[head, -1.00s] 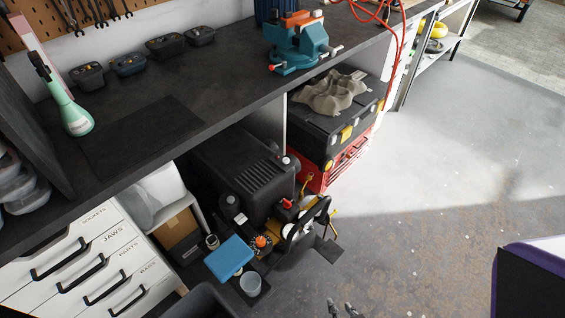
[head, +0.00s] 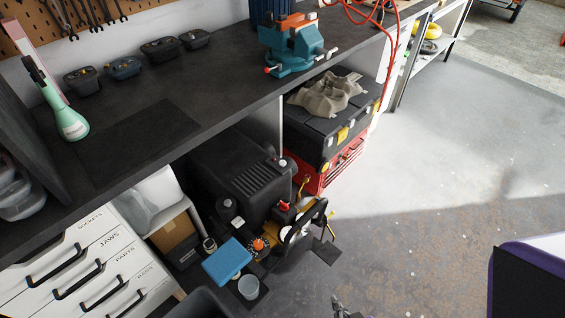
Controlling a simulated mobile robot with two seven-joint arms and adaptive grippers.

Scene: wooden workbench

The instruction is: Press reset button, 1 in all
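A black machine (head: 240,170) with a slotted cover stands on the floor under the bench. A small red part (head: 283,206) shows on its front right. An orange knob (head: 258,245) sits lower, beside a blue block. I cannot tell which part is the reset button; no label is readable. A small grey gripper tip (head: 338,306) shows at the bottom edge, right of and apart from the machine. It seems to be my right gripper, mostly cut off by the frame, so its opening is unclear. I see no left gripper.
The dark bench top (head: 150,130) overhangs the machine. A blue vise (head: 292,45) stands on it. White drawers (head: 85,265) are at the left. A black toolbox (head: 335,125) on a red case (head: 345,165) is behind right. Open floor (head: 420,220) lies to the right.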

